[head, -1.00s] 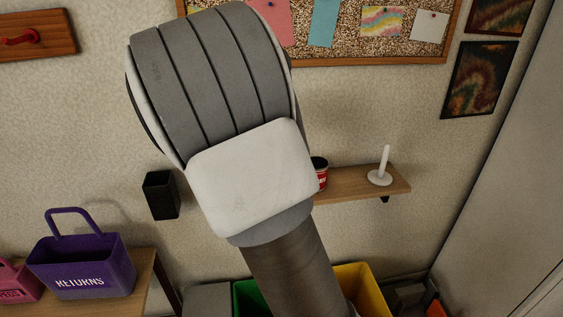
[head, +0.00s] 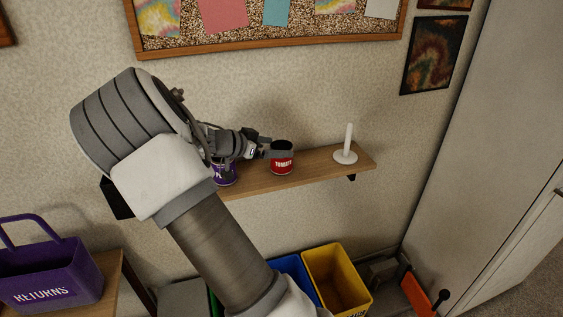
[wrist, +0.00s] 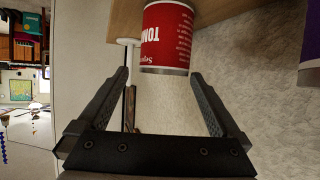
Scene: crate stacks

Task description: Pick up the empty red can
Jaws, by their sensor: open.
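The red can (head: 281,160), labelled TOMATO, stands upright on the wooden wall shelf (head: 318,169). Its top looks open and dark inside. My gripper (head: 270,148) is just left of the can at about its upper half. In the wrist view my gripper (wrist: 162,88) has its two fingers spread wide, with nothing held. The red can (wrist: 166,38) lies ahead of the fingertips there, roughly centred between them. A purple can (head: 223,172) stands on the shelf left of the red can, partly hidden by my arm.
A white holder with an upright post (head: 346,152) stands right of the red can. Below are a yellow bin (head: 337,280) and a blue bin (head: 295,275). A purple RETURNS basket (head: 50,278) sits on a table at lower left. A corkboard (head: 270,35) hangs above.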

